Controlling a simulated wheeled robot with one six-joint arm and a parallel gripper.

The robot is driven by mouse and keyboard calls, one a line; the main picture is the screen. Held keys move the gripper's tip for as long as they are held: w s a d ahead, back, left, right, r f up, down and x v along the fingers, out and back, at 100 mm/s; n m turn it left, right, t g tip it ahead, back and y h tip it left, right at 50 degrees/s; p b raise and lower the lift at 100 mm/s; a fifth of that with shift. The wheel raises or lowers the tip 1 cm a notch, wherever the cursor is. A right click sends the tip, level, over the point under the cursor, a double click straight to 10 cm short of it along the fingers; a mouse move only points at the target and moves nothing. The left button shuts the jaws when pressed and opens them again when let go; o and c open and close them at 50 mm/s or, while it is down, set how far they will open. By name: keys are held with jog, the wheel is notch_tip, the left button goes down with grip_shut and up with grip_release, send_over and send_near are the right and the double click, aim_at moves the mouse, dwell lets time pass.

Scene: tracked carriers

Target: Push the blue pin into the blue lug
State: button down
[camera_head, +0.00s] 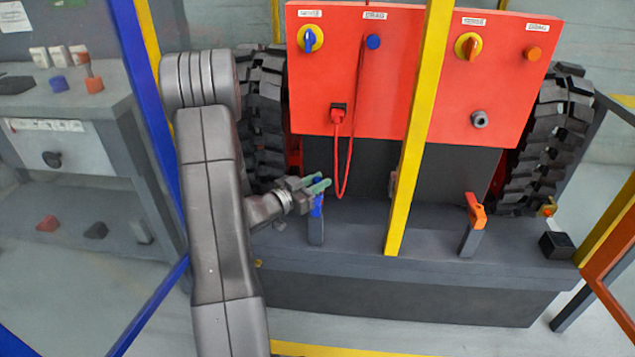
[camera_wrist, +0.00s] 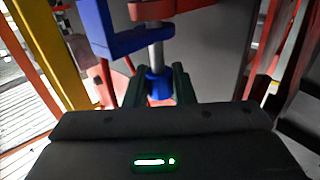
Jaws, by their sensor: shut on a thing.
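My gripper (camera_head: 322,186) has its green fingertips at the top of the grey post on the left of the dark deck. In the wrist view, my gripper (camera_wrist: 157,88) is shut on the blue head of the blue pin (camera_wrist: 157,86). The pin's silver shaft points away from the fingers. It meets the blue lug (camera_wrist: 118,42) and a red piece (camera_wrist: 158,9) beyond it; I cannot tell how deep the shaft sits. In the head view, blue (camera_head: 317,205) shows just below my fingertips, partly hidden by them; pin and lug are hard to separate there.
A yellow upright (camera_head: 418,130) stands right of my gripper. A red panel (camera_head: 400,75) with knobs and a hanging red cable (camera_head: 345,165) is behind. An orange lug (camera_head: 474,210) on a grey post is further right. A workbench (camera_head: 70,105) with small blocks stands left.

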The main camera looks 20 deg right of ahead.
jog(key=shift+f+b, duration=1.2)
jog(key=shift+f, duration=0.35)
dwell(0.8)
jog(key=c, duration=1.1)
grip_release()
jog(key=shift+c, duration=0.2)
jog(key=shift+a, duration=0.15)
jog(key=p+v, duration=0.3)
jog(key=v, duration=1)
jog(key=shift+a, duration=0.25)
jog(key=shift+s, duration=0.1)
